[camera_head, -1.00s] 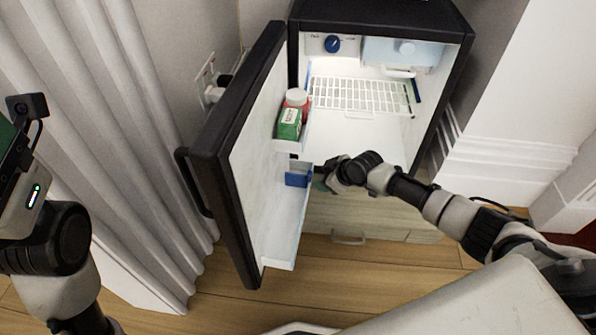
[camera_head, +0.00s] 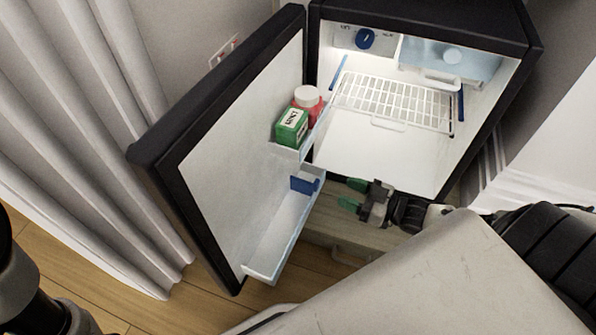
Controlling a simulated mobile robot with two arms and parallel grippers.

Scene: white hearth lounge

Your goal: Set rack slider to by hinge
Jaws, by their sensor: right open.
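The small fridge's door stands open to the left. On the door's inner face is a lower rack (camera_head: 268,258), a pale open tray. A blue slider (camera_head: 304,184) sits on this rack at its upper end, by the hinge side. My right gripper (camera_head: 350,193) is open and empty, with green fingertips pointing left toward the blue slider. A gap shows between the fingertips and the slider in the picture. My left gripper is out of view; only a dark part of my left arm shows at the lower left.
The upper door rack holds a green box (camera_head: 291,127) and a red bottle with a white cap (camera_head: 307,97). A wire shelf (camera_head: 395,100) and a blue dial (camera_head: 365,39) are inside the fridge. The open door (camera_head: 205,165) stands near the pleated curtain (camera_head: 75,130).

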